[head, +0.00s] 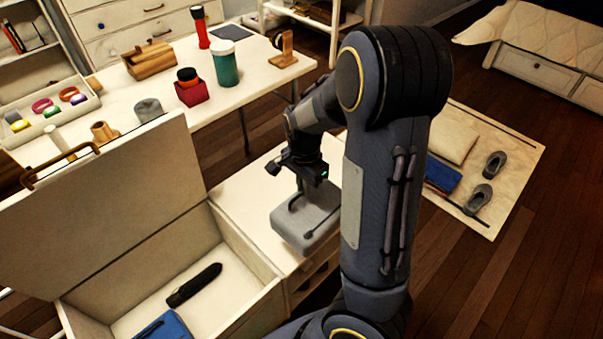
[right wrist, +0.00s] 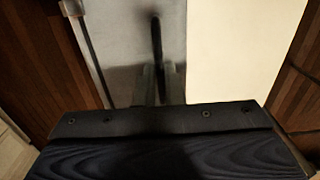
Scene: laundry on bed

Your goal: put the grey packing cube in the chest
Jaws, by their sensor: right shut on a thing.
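The grey packing cube (head: 310,222) is at the white cabinet, right of the chest. I cannot tell whether it rests on the top or hangs just above it. My right gripper (head: 299,196) is over the cube, shut on its handle. In the right wrist view the gripper's fingertips (right wrist: 158,85) close around the dark handle, with the cube's grey top (right wrist: 118,55) below. The chest (head: 246,257) stands open at lower left, its lid (head: 115,205) raised. A black item (head: 194,285) and a blue item (head: 165,328) lie inside. My left gripper is not in view.
The white cabinet (head: 240,203) adjoins the chest's right side. Behind is a table (head: 260,75) with a teal jar (head: 226,66), a red box (head: 192,93) and other items. A mat (head: 515,160) with shoes lies on the floor at right. The chest's inside has bare floor around its items.

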